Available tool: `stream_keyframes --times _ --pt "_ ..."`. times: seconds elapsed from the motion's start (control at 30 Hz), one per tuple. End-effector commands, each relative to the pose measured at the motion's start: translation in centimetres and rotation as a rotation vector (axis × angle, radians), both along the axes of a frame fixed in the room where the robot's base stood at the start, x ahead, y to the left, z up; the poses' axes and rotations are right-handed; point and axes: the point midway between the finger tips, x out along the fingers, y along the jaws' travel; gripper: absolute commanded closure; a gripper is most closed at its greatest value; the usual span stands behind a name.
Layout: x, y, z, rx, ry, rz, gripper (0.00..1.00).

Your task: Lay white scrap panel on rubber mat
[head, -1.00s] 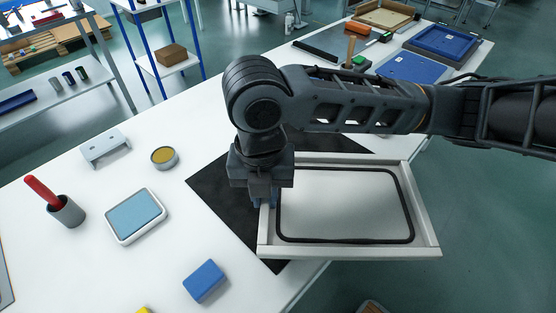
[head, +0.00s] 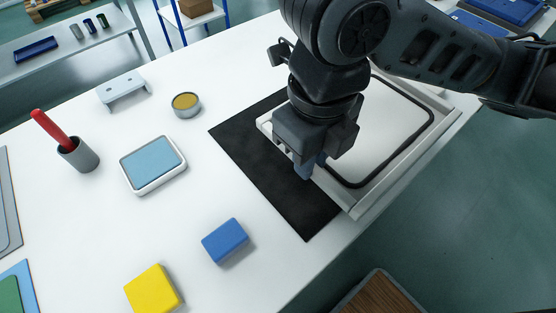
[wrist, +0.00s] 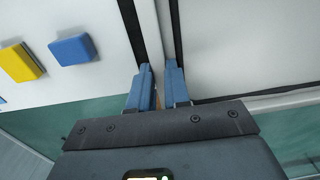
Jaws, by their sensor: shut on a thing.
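The white scrap panel (head: 390,122) is a shallow framed panel with a black seal line round its white face. It also shows in the wrist view (wrist: 245,45). My gripper (head: 307,168) is shut on its left rim; in the wrist view, the blue fingers (wrist: 158,82) pinch that rim. The panel is over part of the black rubber mat (head: 262,165), whose left strip is bare. The panel's right part reaches out past the mat toward the table edge. Whether it touches the mat I cannot tell. My arm hides its far left part.
A blue block (head: 225,241), yellow block (head: 153,290), blue-topped tray (head: 152,163), round tin (head: 186,104), grey bracket (head: 123,91) and cup with a red-handled tool (head: 78,154) stand left of the mat. A brown-topped stool or cart (head: 382,295) is beyond the table edge.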

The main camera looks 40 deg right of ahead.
Motion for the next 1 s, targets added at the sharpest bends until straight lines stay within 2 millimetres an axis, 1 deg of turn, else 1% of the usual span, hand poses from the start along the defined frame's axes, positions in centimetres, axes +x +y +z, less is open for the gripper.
stream_keyframes --times 0.03,0.2,0.3,0.4,0.5,0.63,0.9,1.0 --pt "1.1 -0.1 -0.6 0.002 0.007 -0.01 1.0" --pt "4.6 -0.4 -2.5 0.0 0.006 -0.007 1.0" --pt "6.3 -0.5 -3.6 0.0 0.006 -0.007 1.0" --pt "7.6 -0.6 -4.3 0.0 0.005 -0.007 1.0" --pt "8.3 -0.7 -4.8 0.001 0.004 -0.006 1.0" --pt "8.5 -0.7 -5.3 0.001 0.004 -0.006 1.0" --pt "8.4 -0.7 -8.6 0.0 0.005 -0.007 1.0" --pt "8.5 -0.7 -9.0 0.0 0.003 -0.005 1.0"
